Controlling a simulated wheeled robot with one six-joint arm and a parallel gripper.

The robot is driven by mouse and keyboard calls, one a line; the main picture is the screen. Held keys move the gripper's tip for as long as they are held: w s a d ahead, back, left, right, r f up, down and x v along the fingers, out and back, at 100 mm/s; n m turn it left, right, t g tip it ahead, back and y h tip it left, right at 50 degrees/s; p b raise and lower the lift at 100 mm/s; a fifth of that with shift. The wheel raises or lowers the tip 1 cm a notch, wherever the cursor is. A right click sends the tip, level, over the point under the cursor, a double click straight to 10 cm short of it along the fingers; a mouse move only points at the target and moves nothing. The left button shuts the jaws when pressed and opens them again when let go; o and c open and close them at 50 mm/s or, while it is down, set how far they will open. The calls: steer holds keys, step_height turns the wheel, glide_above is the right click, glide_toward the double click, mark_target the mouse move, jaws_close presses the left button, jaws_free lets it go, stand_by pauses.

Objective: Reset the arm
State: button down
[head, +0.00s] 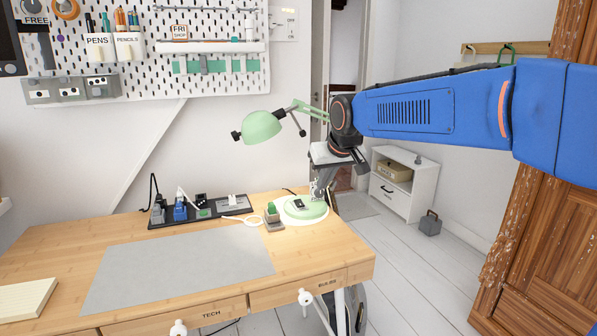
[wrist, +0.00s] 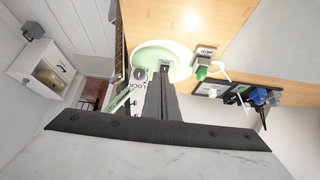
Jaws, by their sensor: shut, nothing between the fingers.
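My gripper (head: 317,196) points down at the right end of the desk, over or beside the green lamp base (head: 302,209); I cannot tell whether it touches. In the wrist view my gripper's fingers (wrist: 164,72) are together with nothing between them, in front of the round lamp base (wrist: 150,50). My blue arm reaches in from the right in the head view. The lamp's green shade (head: 262,127) hangs left of my wrist, and part of the lamp's stem is hidden behind my arm.
The wooden desk (head: 340,262) carries a grey mat (head: 180,268) and a black strip with plugs and cables (head: 172,217). A small block with a green top (head: 272,216) stands left of the lamp base. A white cabinet (head: 405,190) and wooden door (head: 540,220) stand right.

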steer(key=s+d+f+m, duration=0.1)
steer(key=s+d+f, duration=0.4)
steer(key=s, duration=0.7)
steer(key=s+d+f+m+g+h, duration=0.1)
steer(key=s+d+f, duration=0.4)
steer(key=s, duration=0.7)
steer(key=s+d+f+m+h, duration=0.1)
steer(key=s+d+f, duration=0.5)
steer(key=s, duration=0.7)
steer(key=d, duration=0.2)
steer(key=shift+d+g, duration=0.35)
steer(key=shift+g, duration=0.05)
